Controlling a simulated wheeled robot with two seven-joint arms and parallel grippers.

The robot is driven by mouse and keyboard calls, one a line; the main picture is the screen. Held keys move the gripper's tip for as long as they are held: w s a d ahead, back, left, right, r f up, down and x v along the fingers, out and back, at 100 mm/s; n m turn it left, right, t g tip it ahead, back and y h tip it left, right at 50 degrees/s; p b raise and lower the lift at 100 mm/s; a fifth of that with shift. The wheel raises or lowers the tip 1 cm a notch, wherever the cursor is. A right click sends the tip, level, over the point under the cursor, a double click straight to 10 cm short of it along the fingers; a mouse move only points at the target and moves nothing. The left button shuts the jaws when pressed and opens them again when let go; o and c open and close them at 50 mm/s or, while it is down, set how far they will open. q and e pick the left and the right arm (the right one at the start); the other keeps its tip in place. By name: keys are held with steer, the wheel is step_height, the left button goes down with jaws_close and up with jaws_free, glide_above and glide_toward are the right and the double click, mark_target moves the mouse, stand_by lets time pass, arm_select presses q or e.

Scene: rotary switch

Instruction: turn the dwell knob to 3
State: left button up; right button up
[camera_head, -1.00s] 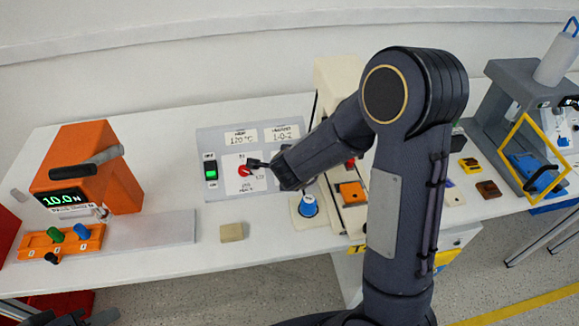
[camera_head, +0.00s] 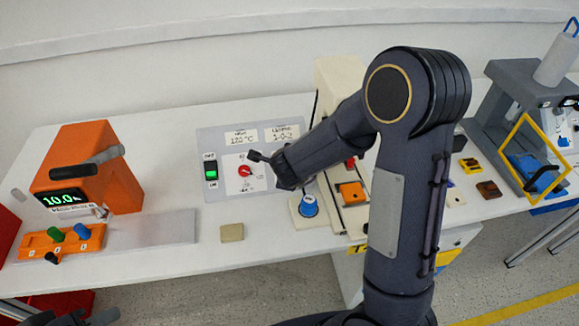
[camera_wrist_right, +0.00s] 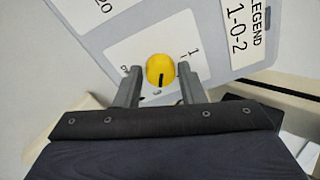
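In the right wrist view, a yellow knob (camera_wrist_right: 160,70) with a dark mark pointing down sits on a white label card. My right gripper (camera_wrist_right: 159,78) is open, one finger on each side of it; I see small gaps. In the head view my right gripper (camera_head: 270,160) is at the control panel (camera_head: 214,142) and hides the yellow knob. A red knob (camera_head: 244,170) shows left of it on the panel. A blue knob (camera_head: 308,206) stands on the cream press base. No dwell lettering is readable. Dark pieces at the bottom left seem to be my left gripper (camera_head: 68,318); its opening is unclear.
An orange device (camera_head: 128,188) with a lit display and small knobs stands at the left. A green-lit switch (camera_head: 211,171) is on the panel. A tan block (camera_head: 232,233) lies on the white table (camera_head: 270,265). A grey machine (camera_head: 497,105) stands at the right.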

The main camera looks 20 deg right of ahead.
steer(key=p+v, duration=0.2)
steer(key=v, duration=0.5)
steer(key=shift+s+r, duration=0.2)
steer(key=shift+r, duration=0.1)
steer(key=shift+a, duration=0.1)
stand_by(0.3)
